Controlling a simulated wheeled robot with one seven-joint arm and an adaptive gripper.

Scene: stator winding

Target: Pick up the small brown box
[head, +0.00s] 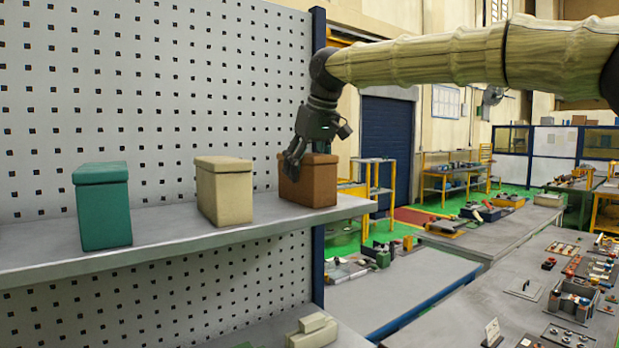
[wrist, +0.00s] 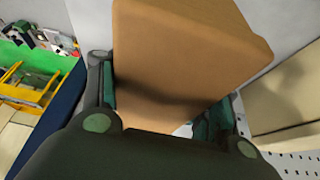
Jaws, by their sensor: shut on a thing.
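The small brown box (head: 312,184) stands upright at the right end of the grey metal shelf (head: 185,236) in the head view. My gripper (head: 292,165) comes down on it from above, at its left upper part. In the wrist view the brown box (wrist: 185,55) fills the upper middle, between the two fingers of my gripper (wrist: 165,120). The fingers are shut on the box. The box appears to rest on the shelf in the head view. Its far side and the inner finger contact are partly hidden.
A cream box (head: 224,191) and a green box (head: 102,207) stand to the left on the same shelf. A perforated panel (head: 150,90) rises behind the shelf. A lower shelf holds pale blocks (head: 313,331). Worktables with parts (head: 480,245) stand at the right.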

